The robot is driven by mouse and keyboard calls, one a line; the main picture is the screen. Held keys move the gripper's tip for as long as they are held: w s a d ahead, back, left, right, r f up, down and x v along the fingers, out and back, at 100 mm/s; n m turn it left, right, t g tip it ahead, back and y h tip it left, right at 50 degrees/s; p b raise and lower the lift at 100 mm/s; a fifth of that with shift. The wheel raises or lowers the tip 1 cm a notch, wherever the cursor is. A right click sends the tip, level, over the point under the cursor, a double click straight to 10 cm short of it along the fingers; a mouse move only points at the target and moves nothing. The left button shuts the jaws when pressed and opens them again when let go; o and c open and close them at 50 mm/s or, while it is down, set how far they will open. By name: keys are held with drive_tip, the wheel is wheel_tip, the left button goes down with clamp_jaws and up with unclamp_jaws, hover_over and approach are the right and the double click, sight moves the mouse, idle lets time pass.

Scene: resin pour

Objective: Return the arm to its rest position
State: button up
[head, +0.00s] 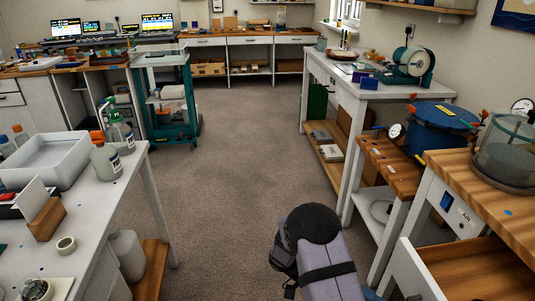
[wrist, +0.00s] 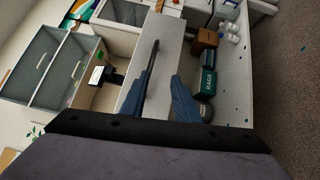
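My gripper (wrist: 165,62) shows in the wrist view with its two dark blue fingers apart and nothing between them. In the head view my arm (head: 318,255) rises from the bottom edge, right of the middle, over the carpet aisle. No object is held.
A white bench (head: 110,205) with a tray and bottles stands on the left. A wooden-topped bench (head: 440,165) and an open drawer (head: 465,270) are close on the right. The carpet (head: 250,140) between is clear. The wrist view shows a green rags box (wrist: 209,80) and grey drawers (wrist: 70,70).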

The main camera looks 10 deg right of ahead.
drive_tip(key=s+a+f+n+t+y, duration=0.25)
drive_tip(key=f+n, duration=0.25)
drive_tip(key=f, duration=0.3)
drive_tip(key=s+a+f+n+t+y, duration=0.1)
drive_tip(key=s+a+f+n+y, duration=0.2)
drive_tip(key=f, duration=0.4)
drive_tip(key=s+a+f+n+t+y, duration=0.1)
drive_tip(key=a+f+n+t+y, duration=0.15)
drive_tip(key=a+y, duration=0.35)
drive_tip(key=w+r+m+t+y+p, duration=0.1)
drive_tip(key=w+r+t+p, duration=0.1)
drive_tip(key=r+p, duration=0.9)
drive_tip(key=w+a+r+m+t+p, duration=0.1)
drive_tip(key=w+r+t+p, duration=0.2)
drive_tip(key=r+p, duration=0.8)
wheel_tip(320, 180, up, 13)
drive_tip(key=shift+a+f+t+y, duration=0.2)
drive_tip(key=shift+t+y, duration=0.15)
drive_tip(key=shift+t, duration=0.75)
drive_tip(key=shift+m, duration=0.25)
